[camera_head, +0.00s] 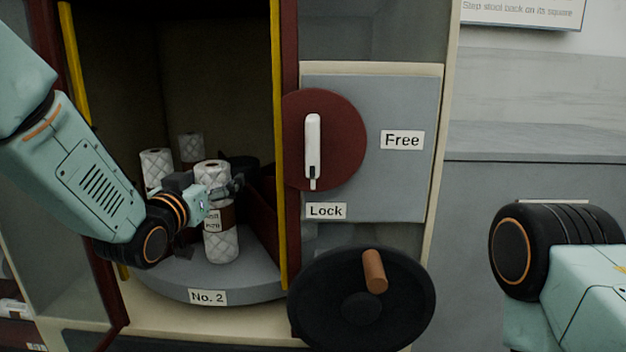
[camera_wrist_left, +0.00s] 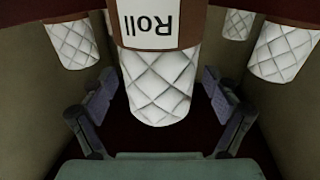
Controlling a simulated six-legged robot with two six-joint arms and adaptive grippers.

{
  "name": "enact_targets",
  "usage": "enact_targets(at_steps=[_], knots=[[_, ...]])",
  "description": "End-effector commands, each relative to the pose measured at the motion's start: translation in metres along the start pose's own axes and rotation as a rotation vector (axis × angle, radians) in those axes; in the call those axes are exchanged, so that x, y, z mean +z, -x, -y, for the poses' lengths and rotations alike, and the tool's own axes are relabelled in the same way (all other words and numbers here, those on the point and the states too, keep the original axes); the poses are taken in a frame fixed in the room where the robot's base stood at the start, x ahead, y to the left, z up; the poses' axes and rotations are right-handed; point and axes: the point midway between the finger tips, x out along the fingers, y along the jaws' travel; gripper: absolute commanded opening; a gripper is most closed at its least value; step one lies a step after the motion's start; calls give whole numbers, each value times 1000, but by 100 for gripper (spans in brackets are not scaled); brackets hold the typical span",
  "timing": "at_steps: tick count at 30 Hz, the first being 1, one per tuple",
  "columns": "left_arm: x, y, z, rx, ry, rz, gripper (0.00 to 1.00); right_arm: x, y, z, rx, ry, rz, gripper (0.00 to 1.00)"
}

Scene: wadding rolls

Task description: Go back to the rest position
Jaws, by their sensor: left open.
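My left gripper (camera_head: 226,186) reaches into the open cabinet and is open at a white quilted roll with a brown labelled band (camera_head: 222,247). In the left wrist view its two fingers stand apart (camera_wrist_left: 158,92), one on each side of the labelled roll (camera_wrist_left: 158,78). I cannot tell whether they touch it. A second white roll (camera_head: 156,166) and a third (camera_head: 191,148) stand farther back in the cabinet. The gripper hides part of the front roll. My right arm shows at the lower right; its gripper is out of view.
The rolls stand on a round grey turntable (camera_head: 163,284) marked No. 2. Yellow-edged frame posts (camera_head: 279,110) bound the opening. To the right are a red dial with a white handle (camera_head: 312,135), Free and Lock labels, and a black handwheel (camera_head: 325,300) with a brown knob.

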Motion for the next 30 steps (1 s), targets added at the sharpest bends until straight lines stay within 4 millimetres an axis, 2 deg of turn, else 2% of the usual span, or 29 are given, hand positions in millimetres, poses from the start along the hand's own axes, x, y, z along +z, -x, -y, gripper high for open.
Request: enact_targets(at_steps=[10, 16, 30], knots=[[4, 0, 0, 0, 0, 1, 88, 0, -3, 0, 0, 0, 0, 53], [20, 3, 0, -1, 1, 2, 88, 0, -13, 0, 0, 0, 0, 53], [16, 72, 1, -2, 3, 2, 88, 0, -10, 0, 0, 0, 0, 53]])
